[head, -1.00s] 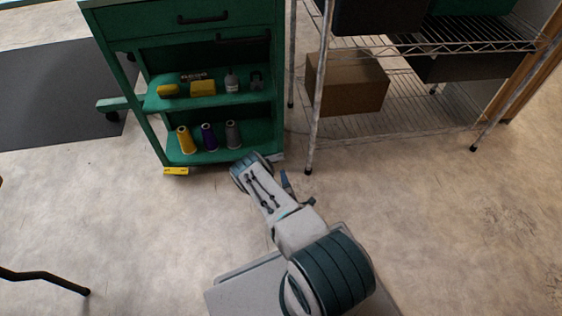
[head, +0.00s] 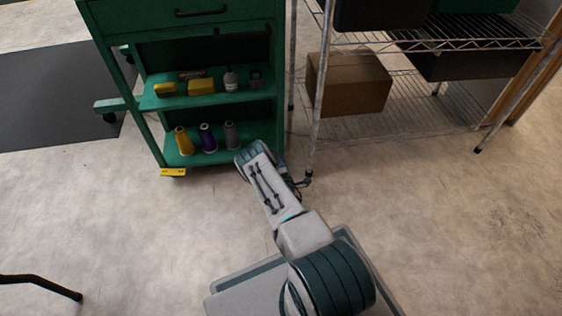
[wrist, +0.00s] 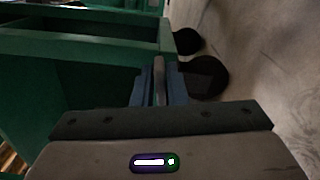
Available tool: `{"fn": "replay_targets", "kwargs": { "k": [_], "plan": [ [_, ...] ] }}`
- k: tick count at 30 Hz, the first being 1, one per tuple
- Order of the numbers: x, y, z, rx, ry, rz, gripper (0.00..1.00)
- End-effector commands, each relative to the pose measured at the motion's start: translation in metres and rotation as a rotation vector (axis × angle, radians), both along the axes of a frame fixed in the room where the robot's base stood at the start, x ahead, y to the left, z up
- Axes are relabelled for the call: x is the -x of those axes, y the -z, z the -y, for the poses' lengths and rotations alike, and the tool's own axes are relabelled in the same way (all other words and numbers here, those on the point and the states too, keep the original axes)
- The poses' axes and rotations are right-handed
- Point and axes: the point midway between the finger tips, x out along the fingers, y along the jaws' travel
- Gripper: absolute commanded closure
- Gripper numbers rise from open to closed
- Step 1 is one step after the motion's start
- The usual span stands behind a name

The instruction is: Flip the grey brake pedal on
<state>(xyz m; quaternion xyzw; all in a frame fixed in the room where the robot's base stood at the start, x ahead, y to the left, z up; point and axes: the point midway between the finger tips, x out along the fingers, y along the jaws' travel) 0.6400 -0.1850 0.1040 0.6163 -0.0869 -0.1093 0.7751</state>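The green cart (head: 222,107) stands ahead, and my arm reaches to its lower right front corner. In the wrist view, the blue fingers of my gripper (wrist: 160,88) point at the cart's lower edge. A narrow grey bar (wrist: 159,72) shows between them, probably the grey brake pedal; I cannot tell whether the fingers touch or grip it. Two black caster wheels (wrist: 207,78) lie just right of the fingers. In the head view my arm hides that corner and most of the gripper.
A yellow pedal (head: 173,172) is at the cart's left front caster. Thread spools (head: 208,138) stand on the bottom shelf. A wire rack (head: 425,104) with a cardboard box (head: 350,82) stands to the right, its front leg close to my gripper.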

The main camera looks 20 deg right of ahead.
Motion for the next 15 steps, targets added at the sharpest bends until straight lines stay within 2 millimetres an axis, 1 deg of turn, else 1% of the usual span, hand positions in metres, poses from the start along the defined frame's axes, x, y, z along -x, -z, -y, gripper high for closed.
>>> {"fn": "replay_targets", "kwargs": {
  "k": [8, 11, 15],
  "plan": [
    [0.0004, 0.0007, -0.0001, -0.014, 0.0, 0.004, 1.0],
    [0.0008, 0.0027, 0.001, -0.067, 0.0, 0.019, 1.0],
    [0.001, 0.0072, 0.0024, -0.202, 0.0, 0.059, 1.0]
  ]
}}
